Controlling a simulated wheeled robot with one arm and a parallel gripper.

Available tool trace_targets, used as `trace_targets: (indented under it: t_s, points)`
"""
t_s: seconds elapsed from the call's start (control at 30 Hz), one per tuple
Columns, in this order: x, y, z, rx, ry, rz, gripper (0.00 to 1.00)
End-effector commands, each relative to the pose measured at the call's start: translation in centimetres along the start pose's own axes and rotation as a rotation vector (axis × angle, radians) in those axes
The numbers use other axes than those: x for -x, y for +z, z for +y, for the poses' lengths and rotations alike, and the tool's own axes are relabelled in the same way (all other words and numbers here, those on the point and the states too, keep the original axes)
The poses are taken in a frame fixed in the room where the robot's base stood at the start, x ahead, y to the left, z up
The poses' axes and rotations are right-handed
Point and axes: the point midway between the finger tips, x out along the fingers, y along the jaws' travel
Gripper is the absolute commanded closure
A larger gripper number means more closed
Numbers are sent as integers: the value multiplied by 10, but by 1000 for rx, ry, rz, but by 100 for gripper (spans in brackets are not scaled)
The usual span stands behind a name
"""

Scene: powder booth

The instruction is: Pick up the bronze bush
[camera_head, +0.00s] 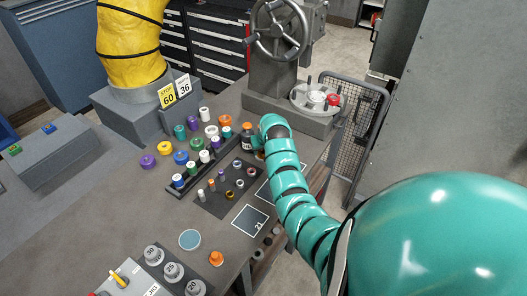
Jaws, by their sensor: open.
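A small bronze-coloured ring, which looks like the bronze bush (229,195), lies on a dark mat (212,208) among several other small bushes and pins. My teal segmented arm reaches in from the lower right and bends down at its far end. My gripper (259,153) is at that end, above and to the right of the bronze ring and apart from it. It is open, and its fingers are small and mostly hidden by the arm. I see nothing held in it.
A dark bottle with an orange cap (247,138) stands close to my gripper. Coloured spools (181,157) crowd the bench to the left. A handwheel press (278,75) stands behind.

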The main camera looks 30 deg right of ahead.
Motion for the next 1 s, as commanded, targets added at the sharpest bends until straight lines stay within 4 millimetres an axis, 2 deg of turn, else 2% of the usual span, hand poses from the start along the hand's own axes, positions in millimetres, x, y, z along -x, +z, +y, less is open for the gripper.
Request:
trace_targets:
  t_s: [0.43,0.6,0.7,1.0]
  points:
    - [-8,1,0,0,-1,-2,48]
    - [-7,1,0,0,-1,-2,82]
    - [-7,1,0,0,-1,-2,97]
    - [-6,0,0,0,-1,0,97]
